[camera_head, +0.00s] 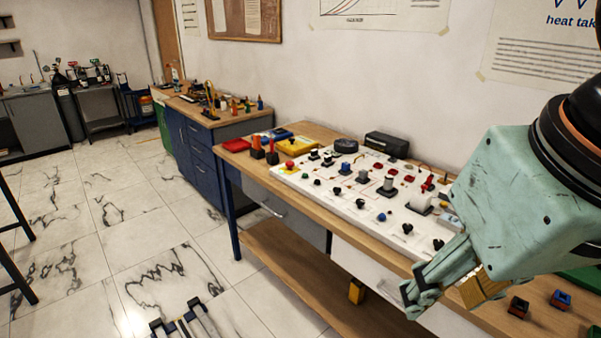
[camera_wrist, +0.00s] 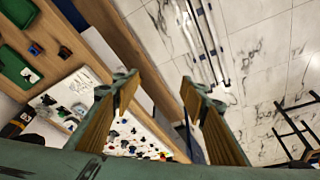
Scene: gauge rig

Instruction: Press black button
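A white panel board (camera_head: 350,210) lies on the wooden bench and carries several small knobs and buttons. Several are black, including one near the front right corner (camera_head: 438,244) and one a little left of it (camera_head: 407,228); I cannot tell which is the black button. My gripper (camera_head: 416,288) is in front of the bench's front edge, near the board's right end, apart from it. In the wrist view my gripper (camera_wrist: 160,86) has its two fingers spread with nothing between them. The board (camera_wrist: 88,82) shows there at lower left, partly hidden by a finger.
A red block (camera_head: 519,306) and a blue block (camera_head: 562,298) sit on the bench at right. A black box (camera_head: 386,144) and a yellow tray (camera_head: 298,144) stand behind the board. Open floor (camera_head: 160,270) lies left of the bench.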

